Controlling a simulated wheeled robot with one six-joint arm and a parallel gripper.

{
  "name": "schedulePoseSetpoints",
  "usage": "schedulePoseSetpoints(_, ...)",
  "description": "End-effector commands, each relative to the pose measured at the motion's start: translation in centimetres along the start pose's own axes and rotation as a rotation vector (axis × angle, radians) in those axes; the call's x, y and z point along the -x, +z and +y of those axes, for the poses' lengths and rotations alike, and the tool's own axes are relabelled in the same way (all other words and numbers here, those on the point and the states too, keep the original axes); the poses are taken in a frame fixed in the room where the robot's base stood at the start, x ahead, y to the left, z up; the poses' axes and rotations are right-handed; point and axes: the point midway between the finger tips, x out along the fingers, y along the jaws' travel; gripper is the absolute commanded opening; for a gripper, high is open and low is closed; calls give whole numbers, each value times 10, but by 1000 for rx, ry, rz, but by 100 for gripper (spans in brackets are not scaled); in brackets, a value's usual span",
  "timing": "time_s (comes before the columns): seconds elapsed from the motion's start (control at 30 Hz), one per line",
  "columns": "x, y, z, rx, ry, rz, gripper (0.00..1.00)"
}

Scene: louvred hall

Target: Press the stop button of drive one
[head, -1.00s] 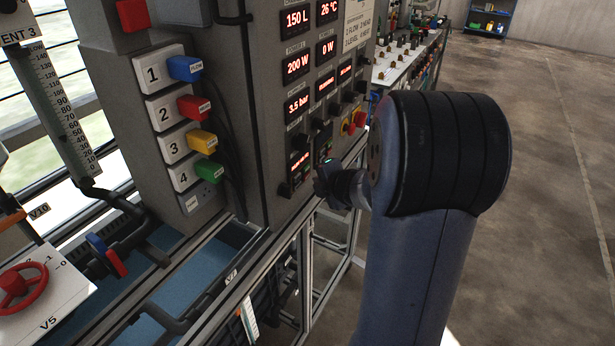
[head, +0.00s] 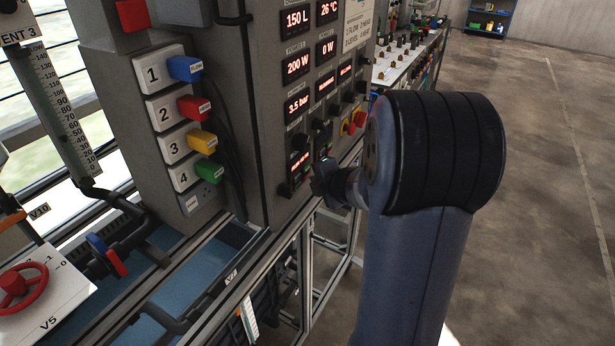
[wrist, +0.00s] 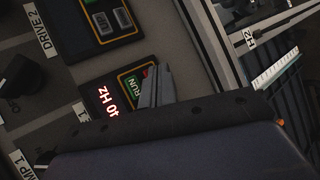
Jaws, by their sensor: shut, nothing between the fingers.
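The drive one panel (wrist: 98,92) shows in the wrist view, dark with a red display (wrist: 107,103) reading a number in Hz, its first digit partly hidden. A green key marked RUN (wrist: 133,86) sits beside the display. A small red patch (wrist: 146,72) shows just past it, at the fingertips; it looks like the stop button, mostly hidden by them. My gripper (wrist: 156,72) is shut and empty, with its tips over or very near this patch; I cannot tell whether they touch. In the head view my gripper (head: 321,182) is close to the panel front, partly hidden by my arm.
The drive two panel (wrist: 110,18) with two grey keys lies above in the wrist view. A black knob (wrist: 22,75) stands to the left. In the head view a red-and-yellow emergency stop (head: 356,120) is near my arm. Open floor (head: 550,200) lies to the right.

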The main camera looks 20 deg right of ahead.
Motion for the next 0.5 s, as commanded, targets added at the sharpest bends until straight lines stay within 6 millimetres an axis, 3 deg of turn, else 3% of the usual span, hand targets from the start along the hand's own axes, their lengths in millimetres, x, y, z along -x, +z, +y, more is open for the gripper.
schedulePoseSetpoints(0.5,-4,-3,3,0,1,0,0)
